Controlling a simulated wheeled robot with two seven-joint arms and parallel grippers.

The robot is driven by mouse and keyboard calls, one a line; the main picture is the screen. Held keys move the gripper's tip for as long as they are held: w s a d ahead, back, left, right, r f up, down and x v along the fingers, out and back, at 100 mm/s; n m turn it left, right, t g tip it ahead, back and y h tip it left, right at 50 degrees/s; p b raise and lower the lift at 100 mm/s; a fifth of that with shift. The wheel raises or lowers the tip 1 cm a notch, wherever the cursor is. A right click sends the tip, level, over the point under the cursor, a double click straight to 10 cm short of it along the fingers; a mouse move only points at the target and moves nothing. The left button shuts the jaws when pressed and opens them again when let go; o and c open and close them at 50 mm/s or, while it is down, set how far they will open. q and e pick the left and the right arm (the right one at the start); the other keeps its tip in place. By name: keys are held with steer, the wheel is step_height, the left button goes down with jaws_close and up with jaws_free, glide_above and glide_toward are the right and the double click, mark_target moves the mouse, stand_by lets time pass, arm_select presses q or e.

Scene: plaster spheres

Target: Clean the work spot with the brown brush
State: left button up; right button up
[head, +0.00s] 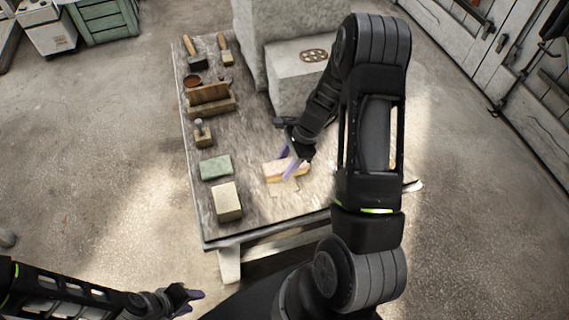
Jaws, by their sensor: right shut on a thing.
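My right gripper (291,165) reaches down over the table's near right part. Its purple fingers are shut on a low tan-brown block with a paler top, which appears to be the brown brush (272,172). The brush is at the tabletop; I cannot tell whether it touches it. A pale patch (284,189) lies on the wood just in front of it, perhaps the work spot. My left gripper (190,301) is empty, off the table at the bottom left, its fingertips apart.
Large stone blocks (298,78) stand behind my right gripper.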

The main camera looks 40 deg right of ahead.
mark_target(272, 167)
steer(key=shift+w+a, duration=0.2)
steer(key=shift+a, duration=0.35)
steer(key=shift+w+a, duration=0.2)
steer(key=shift+a, duration=0.35)
steer(key=shift+w+a+p, duration=0.2)
steer(key=shift+a, duration=0.3)
steer(key=shift+w+a+p, duration=0.15)
steer(key=shift+a, duration=0.35)
steer(key=shift+d+r, duration=0.1)
steer(key=shift+s+d+r+p, duration=0.25)
steer(key=shift+d+r, duration=0.1)
steer(key=shift+d, duration=0.15)
steer(key=shift+s+d+r+p, duration=0.1)
steer(key=shift+d+r+p, duration=0.15)
steer(key=shift+d, duration=0.2)
